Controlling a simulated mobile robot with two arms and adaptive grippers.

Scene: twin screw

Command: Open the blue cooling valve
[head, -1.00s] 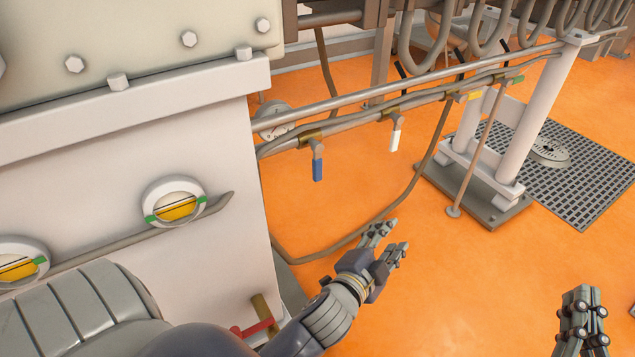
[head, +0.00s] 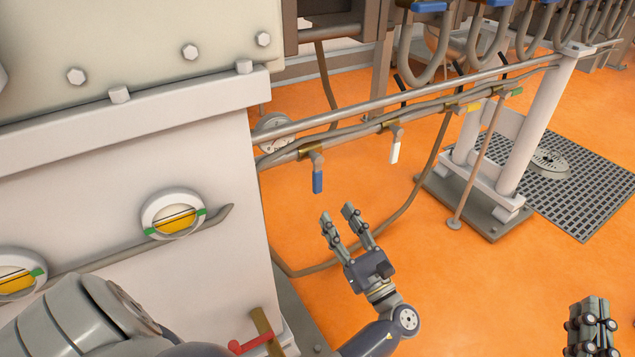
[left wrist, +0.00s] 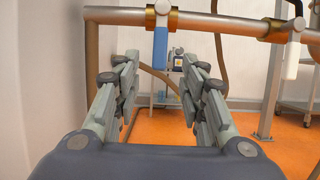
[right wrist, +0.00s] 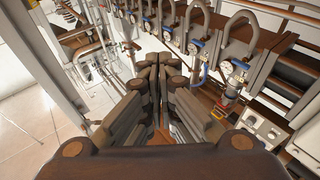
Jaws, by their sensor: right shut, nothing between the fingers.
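The blue cooling valve handle (head: 317,182) hangs straight down from a brass fitting on the pipe in the head view. In the left wrist view the blue handle (left wrist: 160,48) hangs ahead, between and above the fingertips. My left gripper (head: 336,212) is open and empty, just below and slightly right of the blue handle, apart from it; its spread fingers also show in the left wrist view (left wrist: 165,75). My right gripper (head: 590,310) is shut and empty at the lower right; its closed fingers show in the right wrist view (right wrist: 160,75).
The white machine housing (head: 120,190) stands left. The orange floor below is open.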

